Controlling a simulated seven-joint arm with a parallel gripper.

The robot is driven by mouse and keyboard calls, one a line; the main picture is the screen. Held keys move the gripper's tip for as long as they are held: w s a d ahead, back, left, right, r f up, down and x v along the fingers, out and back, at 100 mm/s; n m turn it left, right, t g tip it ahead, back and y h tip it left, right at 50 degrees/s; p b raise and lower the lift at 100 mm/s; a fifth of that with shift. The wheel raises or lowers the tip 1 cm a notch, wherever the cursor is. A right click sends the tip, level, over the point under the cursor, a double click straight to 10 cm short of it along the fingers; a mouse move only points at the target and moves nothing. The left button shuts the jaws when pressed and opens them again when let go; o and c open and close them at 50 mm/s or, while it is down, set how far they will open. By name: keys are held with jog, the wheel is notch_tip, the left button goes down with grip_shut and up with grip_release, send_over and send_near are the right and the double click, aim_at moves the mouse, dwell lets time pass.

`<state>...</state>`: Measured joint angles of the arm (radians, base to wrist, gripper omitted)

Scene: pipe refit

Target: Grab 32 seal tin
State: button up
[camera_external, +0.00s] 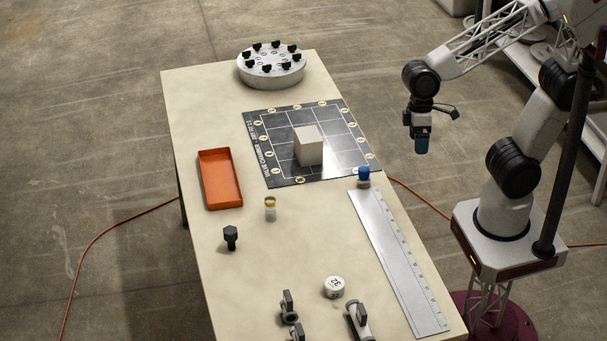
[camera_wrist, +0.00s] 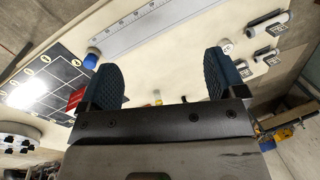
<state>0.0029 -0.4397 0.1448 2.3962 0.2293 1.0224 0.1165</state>
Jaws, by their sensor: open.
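The 32 seal tin (camera_external: 334,287) is a small round white tin with a dark "32" on its lid. It stands near the front end of the table, right of centre, and also shows in the wrist view (camera_wrist: 225,46) beside the right finger, partly hidden by it. My gripper (camera_external: 421,146) hangs in the air off the table's right side, well away from the tin. In the wrist view its two blue ribbed fingers (camera_wrist: 163,80) are apart with nothing between them.
A steel ruler (camera_external: 398,262) lies right of the tin. Dark-and-white pipe fittings (camera_external: 359,320) lie close in front. A black bolt (camera_external: 230,238), small jar (camera_external: 270,208), orange tray (camera_external: 220,178), blue-capped bottle (camera_external: 364,177), gridded mat (camera_external: 258,134) with a block (camera_external: 308,146), and round holder (camera_external: 271,68) lie farther back.

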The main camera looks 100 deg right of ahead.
jog(key=w+a+f+m+g+y, duration=0.2)
jog(key=w+a+f+m+y, duration=0.15)
jog(key=w, duration=0.45)
jog(key=w+a+f+m+g+y, duration=0.1)
jog(key=w+a+f+m+y, duration=0.1)
jog(key=w+a+f, duration=0.45)
jog(key=m+y, duration=0.6)
jog(key=m, duration=0.1)
send_near(332, 281)
jog(key=a, duration=0.3)
jog(key=shift+s+a+f+g+h, duration=0.2)
jog(key=shift+f+g+h, duration=0.1)
jog(key=shift+f, duration=0.1)
jog(key=shift+x, duration=1.3)
jog(key=shift+x, duration=2.6)
jog(key=shift+f, duration=0.1)
